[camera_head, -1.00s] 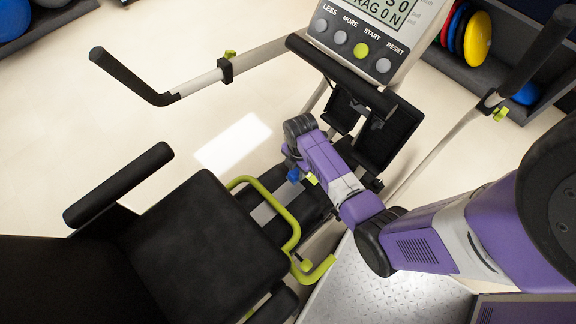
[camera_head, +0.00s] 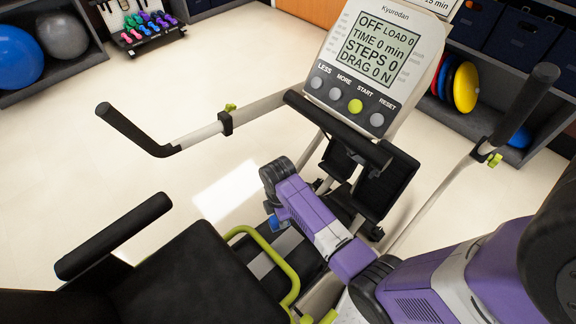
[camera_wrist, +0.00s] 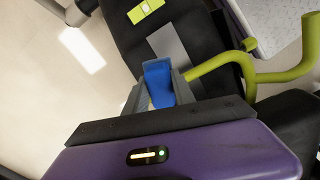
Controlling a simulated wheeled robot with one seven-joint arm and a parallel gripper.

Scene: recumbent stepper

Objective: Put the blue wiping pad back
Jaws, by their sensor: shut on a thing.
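The blue wiping pad (camera_wrist: 158,84) is between the two grey fingers of my gripper (camera_wrist: 160,92) in the wrist view. The jaws are shut on it. In the head view a small blue part of the pad (camera_head: 274,222) shows below my purple wrist. The stepper's black rail with a grey strip (camera_wrist: 172,48) lies beyond the pad, and a green bar (camera_wrist: 225,66) runs close to its right. I cannot tell from these frames how far the pad is above the rail.
The stepper's seat (camera_head: 190,268) is at lower left, with an armrest (camera_head: 112,236). The console (camera_head: 366,62) and handlebars (camera_head: 130,128) stand above my arm. Open floor (camera_head: 70,160) lies left. Shelves with balls (camera_head: 62,36) and plates (camera_head: 464,90) are at the back.

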